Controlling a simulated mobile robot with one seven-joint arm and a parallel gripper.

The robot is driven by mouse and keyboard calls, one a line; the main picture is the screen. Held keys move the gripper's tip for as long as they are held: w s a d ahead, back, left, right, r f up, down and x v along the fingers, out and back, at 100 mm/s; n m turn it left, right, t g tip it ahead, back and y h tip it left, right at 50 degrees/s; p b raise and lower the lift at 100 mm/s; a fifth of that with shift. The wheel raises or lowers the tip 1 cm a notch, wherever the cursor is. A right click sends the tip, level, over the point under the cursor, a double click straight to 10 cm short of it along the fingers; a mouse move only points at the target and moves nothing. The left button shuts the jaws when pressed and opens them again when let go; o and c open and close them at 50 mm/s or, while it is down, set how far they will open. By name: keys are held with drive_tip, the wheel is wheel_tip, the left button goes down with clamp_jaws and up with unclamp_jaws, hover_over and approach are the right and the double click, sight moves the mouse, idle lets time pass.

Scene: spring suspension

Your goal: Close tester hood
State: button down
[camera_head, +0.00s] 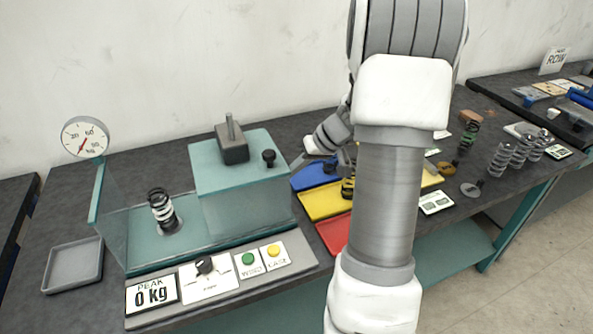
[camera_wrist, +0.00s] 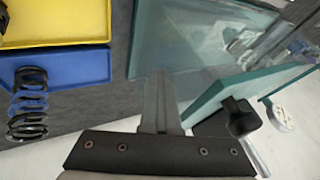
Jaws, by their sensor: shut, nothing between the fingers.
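The tester hood (camera_head: 228,205) is a clear box with a teal top, at the right part of the tester's teal base. A black knob (camera_head: 268,157) stands on its top; the knob also shows in the wrist view (camera_wrist: 238,117). The left part of the base is uncovered, and a dark coil spring (camera_head: 161,206) stands there upright. My gripper (camera_head: 299,162) is just right of the hood, with its fingers shut and empty. In the wrist view the fingertips (camera_wrist: 160,80) point towards the hood's clear side panel (camera_wrist: 190,45). I cannot tell whether they touch it.
A dial gauge (camera_head: 84,137) stands at the tester's left end, above a grey tray (camera_head: 72,267). The front panel has a 0 kg display (camera_head: 151,295) and buttons. Blue (camera_head: 313,177), yellow (camera_head: 321,203) and red (camera_head: 333,233) trays lie to the right, partly hidden by my arm.

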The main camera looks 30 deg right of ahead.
drive_tip(key=shift+w+a+b, duration=0.65)
drive_tip(key=shift+a+b, duration=0.6)
drive_tip(key=shift+a, duration=2.1)
drive_tip(key=shift+w+a+b, duration=0.65)
drive_tip(key=shift+a+b, duration=0.55)
drive_tip(key=shift+a, duration=2.15)
drive_tip(key=shift+w+a+b, duration=0.65)
drive_tip(key=shift+a+b, duration=0.6)
drive_tip(key=shift+a, duration=2.1)
drive_tip(key=shift+a, duration=0.1)
